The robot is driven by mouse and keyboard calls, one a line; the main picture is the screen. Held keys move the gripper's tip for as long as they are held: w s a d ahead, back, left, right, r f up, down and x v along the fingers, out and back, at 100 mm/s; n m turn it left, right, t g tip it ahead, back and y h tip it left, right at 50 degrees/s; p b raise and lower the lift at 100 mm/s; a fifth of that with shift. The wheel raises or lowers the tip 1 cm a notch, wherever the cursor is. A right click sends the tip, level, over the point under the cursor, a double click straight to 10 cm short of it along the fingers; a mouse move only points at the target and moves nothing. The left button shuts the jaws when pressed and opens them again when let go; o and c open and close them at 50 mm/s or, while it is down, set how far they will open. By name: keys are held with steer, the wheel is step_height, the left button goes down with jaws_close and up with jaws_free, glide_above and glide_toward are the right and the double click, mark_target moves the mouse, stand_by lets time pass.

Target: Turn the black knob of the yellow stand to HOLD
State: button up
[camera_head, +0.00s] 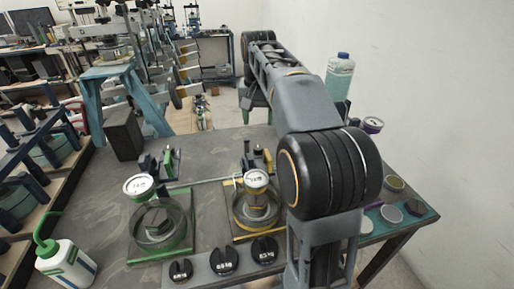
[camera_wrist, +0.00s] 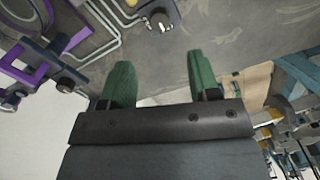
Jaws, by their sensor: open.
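The yellow stand (camera_head: 236,216) is on the table in the head view, just left of my arm. It has a round gauge (camera_head: 256,179) on top and a ring-shaped body. Small dark and yellow parts (camera_head: 257,160) stand right behind it; I cannot tell whether the black knob is among them, and no HOLD mark is readable. My gripper (camera_wrist: 158,68) shows in the wrist view with two green fingers apart and nothing between them. A dark fitting with a pale end (camera_wrist: 160,20) lies beyond the fingertips. My gripper's fingers are hidden in the head view.
A green stand (camera_head: 188,226) with a gauge is left of the yellow one. Several black weights (camera_head: 224,260) line the front. A green-capped bottle (camera_head: 66,262) is at the left and a blue-capped bottle (camera_head: 340,77) behind my arm. A purple frame (camera_wrist: 65,45) shows in the wrist view.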

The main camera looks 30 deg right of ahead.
mark_target(258, 147)
step_height(258, 147, down, 10)
steer(key=shift+r+b, duration=0.1)
steer(key=shift+b, duration=0.8)
steer(key=shift+c, duration=0.5)
steer(key=c, duration=0.8)
